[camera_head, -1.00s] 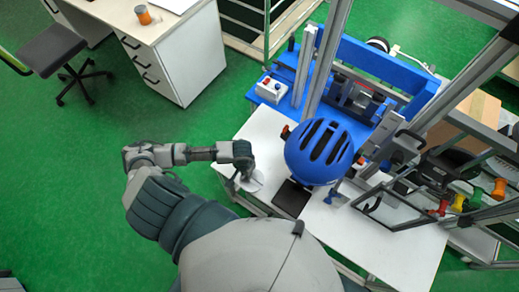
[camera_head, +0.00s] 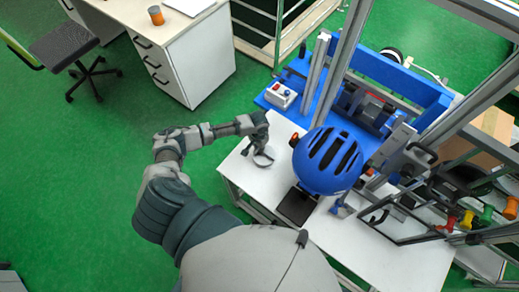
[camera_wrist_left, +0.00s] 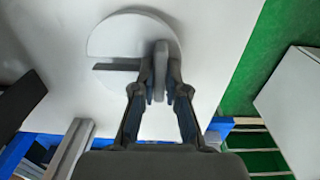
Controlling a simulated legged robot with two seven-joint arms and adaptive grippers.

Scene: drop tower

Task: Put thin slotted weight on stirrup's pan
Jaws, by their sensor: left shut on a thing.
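The thin slotted weight (camera_wrist_left: 108,43) is a pale grey disc with a dark slot on its left and a grey upright grip (camera_wrist_left: 160,68). My left gripper (camera_wrist_left: 161,95) is shut on this grip, with one finger on each side. In the head view the weight (camera_head: 263,160) shows just below my left gripper (camera_head: 259,143), over the left part of the white table. Whether the disc touches the table is hard to tell. I cannot clearly pick out the stirrup or its pan. My right gripper is not in view.
A blue helmet (camera_head: 328,160) sits on the drop tower, right of the weight. A dark square plate (camera_head: 296,207) lies on the white table (camera_head: 330,237). A control box (camera_head: 281,96) is behind. Metal posts (camera_head: 340,62) and colored knobs (camera_head: 467,219) are to the right.

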